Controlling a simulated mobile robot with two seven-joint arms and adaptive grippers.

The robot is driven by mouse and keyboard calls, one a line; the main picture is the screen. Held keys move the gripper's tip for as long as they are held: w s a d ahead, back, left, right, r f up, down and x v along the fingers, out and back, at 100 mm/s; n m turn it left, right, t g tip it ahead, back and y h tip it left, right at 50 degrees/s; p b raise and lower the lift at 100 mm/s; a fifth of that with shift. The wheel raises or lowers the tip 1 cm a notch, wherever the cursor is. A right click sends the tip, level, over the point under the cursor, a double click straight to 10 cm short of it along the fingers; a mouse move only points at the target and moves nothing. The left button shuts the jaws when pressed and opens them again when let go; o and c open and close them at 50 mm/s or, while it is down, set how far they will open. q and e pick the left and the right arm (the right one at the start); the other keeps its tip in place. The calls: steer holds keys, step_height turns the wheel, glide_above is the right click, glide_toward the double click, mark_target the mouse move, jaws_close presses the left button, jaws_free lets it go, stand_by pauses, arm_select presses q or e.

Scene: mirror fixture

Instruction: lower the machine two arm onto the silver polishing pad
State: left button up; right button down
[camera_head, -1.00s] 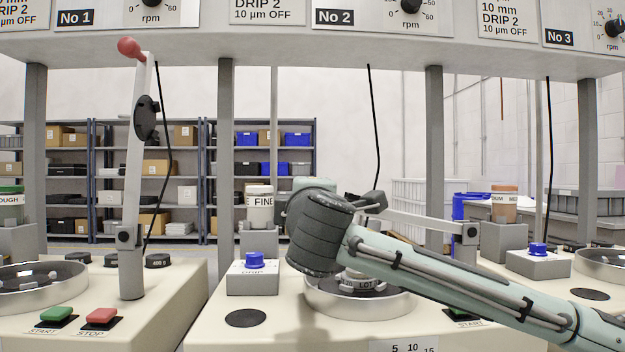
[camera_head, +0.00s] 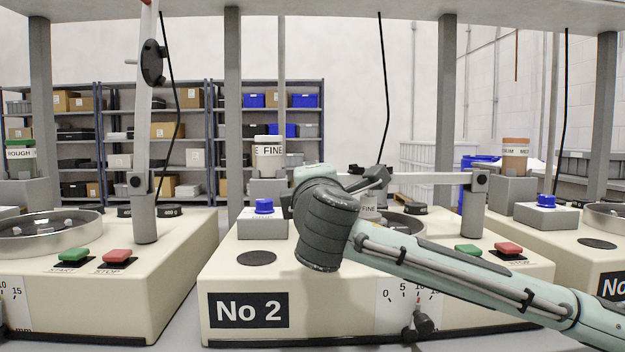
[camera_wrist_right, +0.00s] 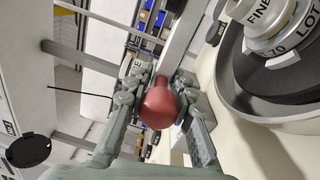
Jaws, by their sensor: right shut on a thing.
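The machine two arm (camera_head: 430,179) is a pale bar reaching left, nearly level, from its pivot post (camera_head: 474,205). Its red knob (camera_wrist_right: 158,105) sits between the fingers of my right gripper (camera_wrist_right: 160,92), which is shut on it. The machine two bowl (camera_head: 412,224) is mostly hidden there. In the right wrist view, the bowl's silver rim (camera_wrist_right: 232,90) surrounds a dark disc (camera_wrist_right: 290,85) bearing a silver piece marked FINE (camera_wrist_right: 275,35). The bar appears above the bowl; contact cannot be seen. My left gripper is out of view.
The machine one arm (camera_head: 146,110) stands upright at left. A blue-topped box (camera_head: 263,220) and a FINE jar (camera_head: 268,155) stand left of my wrist. Green (camera_head: 468,250) and red (camera_head: 508,248) buttons lie in front of the pivot post.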

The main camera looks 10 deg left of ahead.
steer(key=c, duration=1.3)
jaws_free()
steer(key=shift+d+r, duration=0.1)
steer(key=v, duration=1.2)
